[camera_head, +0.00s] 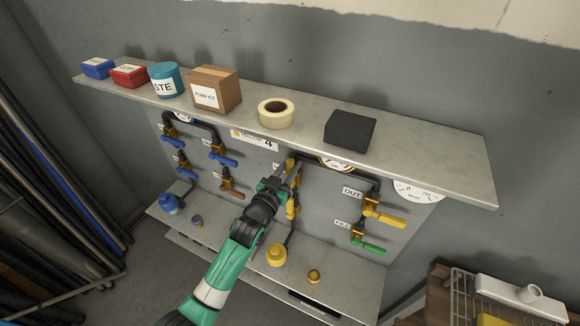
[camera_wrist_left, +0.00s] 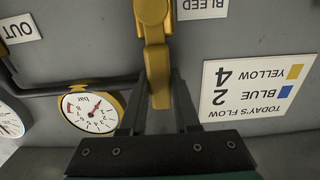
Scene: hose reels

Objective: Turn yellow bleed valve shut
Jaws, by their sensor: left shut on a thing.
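The yellow bleed valve shows at the top of the left wrist view (camera_wrist_left: 152,14), beside an upside-down BLEED label (camera_wrist_left: 203,8). Its yellow lever (camera_wrist_left: 158,75) runs from the valve body down between my fingers in that picture. My left gripper (camera_wrist_left: 160,85) is shut on this lever. In the head view my left gripper (camera_head: 284,172) is at the middle of the panel, under the shelf; it partly hides the yellow valves there. My right gripper is not in view.
A shelf (camera_head: 440,168) with boxes, a tub and a tape roll overhangs the panel. A gauge (camera_wrist_left: 92,108) and dark pipe sit close beside my fingers. Yellow OUT (camera_head: 384,216) and green FILL (camera_head: 368,246) levers are at right. Blue levers (camera_head: 222,160) are at left.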

